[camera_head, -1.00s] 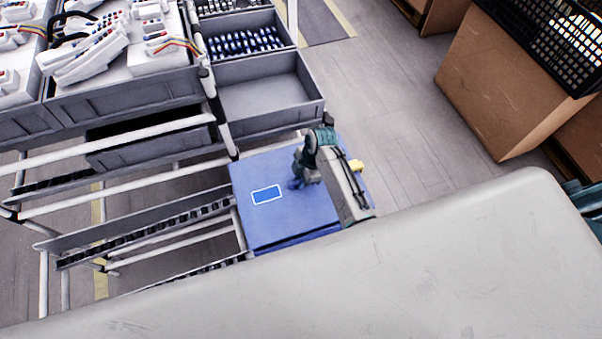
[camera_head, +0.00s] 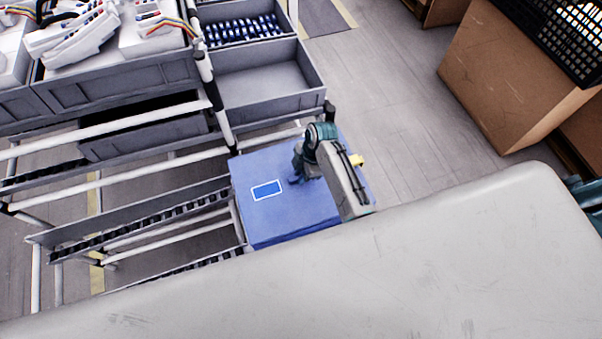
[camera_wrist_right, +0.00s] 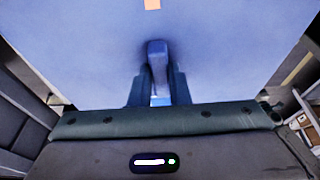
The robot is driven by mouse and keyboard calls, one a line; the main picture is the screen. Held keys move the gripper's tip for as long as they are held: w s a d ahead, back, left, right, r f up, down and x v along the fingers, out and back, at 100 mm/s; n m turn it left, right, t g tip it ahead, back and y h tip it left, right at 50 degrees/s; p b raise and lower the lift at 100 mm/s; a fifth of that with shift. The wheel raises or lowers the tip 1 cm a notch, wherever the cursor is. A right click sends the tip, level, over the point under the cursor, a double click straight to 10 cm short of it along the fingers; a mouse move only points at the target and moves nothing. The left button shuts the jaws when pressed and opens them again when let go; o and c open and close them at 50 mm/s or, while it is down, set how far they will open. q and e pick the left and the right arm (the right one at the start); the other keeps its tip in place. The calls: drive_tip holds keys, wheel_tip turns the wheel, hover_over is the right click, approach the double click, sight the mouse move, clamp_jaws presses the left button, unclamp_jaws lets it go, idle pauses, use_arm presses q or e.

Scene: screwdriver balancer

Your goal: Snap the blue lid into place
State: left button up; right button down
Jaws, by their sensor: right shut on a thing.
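The blue lid (camera_head: 275,215) is a flat blue panel with a white-edged rectangle on it, in the middle of the head view. My right gripper (camera_head: 297,178) is over its upper right part. In the right wrist view the lid (camera_wrist_right: 75,60) fills most of the picture. There my right gripper (camera_wrist_right: 158,88) is shut on the lid's raised blue handle (camera_wrist_right: 157,58). What lies under the lid is hidden, so I cannot tell how it sits. My left gripper is not in view.
A rack with roller rails (camera_head: 150,220) stands left of the lid. An empty grey bin (camera_head: 262,85) is above it, with a bin of blue-and-white parts (camera_head: 243,32) behind. A cardboard box (camera_head: 500,80) stands at the right. Grey floor (camera_head: 400,130) lies clear between.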

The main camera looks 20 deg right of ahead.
drive_tip(key=shift+d+p, duration=0.15)
drive_tip(key=shift+p, duration=0.15)
drive_tip(key=shift+f, duration=0.65)
idle(1.6)
drive_tip(key=shift+f, duration=0.15)
idle(0.7)
drive_tip(key=c, duration=1.3)
unclamp_jaws()
drive_tip(key=b+v, duration=0.2)
drive_tip(key=v, duration=0.9)
